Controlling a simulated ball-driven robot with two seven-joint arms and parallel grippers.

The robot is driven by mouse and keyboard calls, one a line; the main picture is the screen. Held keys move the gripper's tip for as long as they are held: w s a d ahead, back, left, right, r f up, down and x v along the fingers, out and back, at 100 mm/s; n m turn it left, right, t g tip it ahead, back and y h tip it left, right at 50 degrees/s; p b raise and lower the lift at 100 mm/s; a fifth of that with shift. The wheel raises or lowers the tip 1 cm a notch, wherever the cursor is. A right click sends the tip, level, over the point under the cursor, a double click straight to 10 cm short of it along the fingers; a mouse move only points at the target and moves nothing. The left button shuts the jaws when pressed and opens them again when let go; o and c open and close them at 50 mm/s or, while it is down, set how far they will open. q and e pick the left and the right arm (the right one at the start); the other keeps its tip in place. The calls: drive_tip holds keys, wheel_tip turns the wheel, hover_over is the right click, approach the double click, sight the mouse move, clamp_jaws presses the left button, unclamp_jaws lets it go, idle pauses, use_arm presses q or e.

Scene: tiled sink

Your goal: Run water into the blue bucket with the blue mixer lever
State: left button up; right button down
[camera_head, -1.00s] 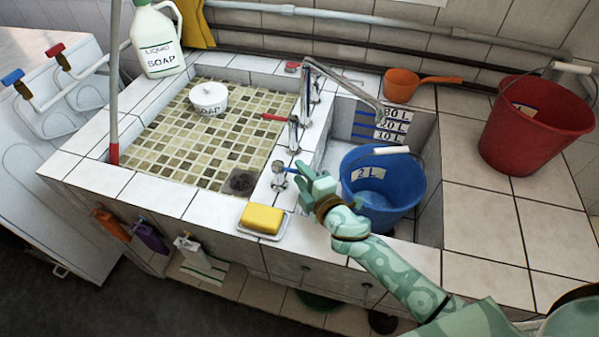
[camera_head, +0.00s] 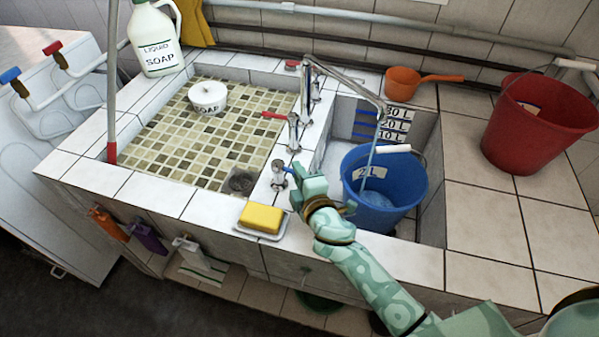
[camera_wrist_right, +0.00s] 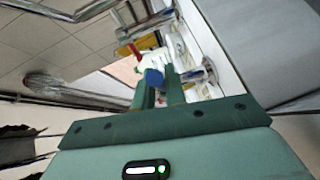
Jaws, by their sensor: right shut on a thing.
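The blue bucket (camera_head: 402,192), marked 2 L, stands upright in the right-hand basin under the spout (camera_head: 345,80). A thin stream of water (camera_head: 371,158) runs from the spout's end into the bucket, and water shows inside it. The blue mixer lever (camera_head: 278,164) is on the front tap at the divider between the basins. My right gripper (camera_head: 296,172) is at this lever, shut on it. The wrist view shows the lever's blue end (camera_wrist_right: 153,77) between the fingers (camera_wrist_right: 160,92). My left gripper is not in view.
A yellow sponge (camera_head: 261,217) lies on a dish near the front edge. Red-lever taps (camera_head: 293,130) stand behind the blue one. A red bucket (camera_head: 538,125) and an orange dipper (camera_head: 402,82) are on the right and back tiles. The front right tiles are clear.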

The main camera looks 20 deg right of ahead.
drive_tip(key=shift+s+a+h, duration=0.1)
drive_tip(key=shift+h, duration=0.2)
drive_tip(key=c, duration=1.5)
unclamp_jaws()
drive_tip(key=shift+o, duration=0.2)
drive_tip(key=s, duration=0.5)
drive_tip(key=s+r, duration=0.1)
drive_tip(key=s, duration=0.9)
drive_tip(key=shift+r, duration=0.4)
drive_tip(key=shift+s+r+b, duration=0.2)
drive_tip(key=shift+s+b, duration=0.1)
drive_tip(key=shift+s, duration=0.25)
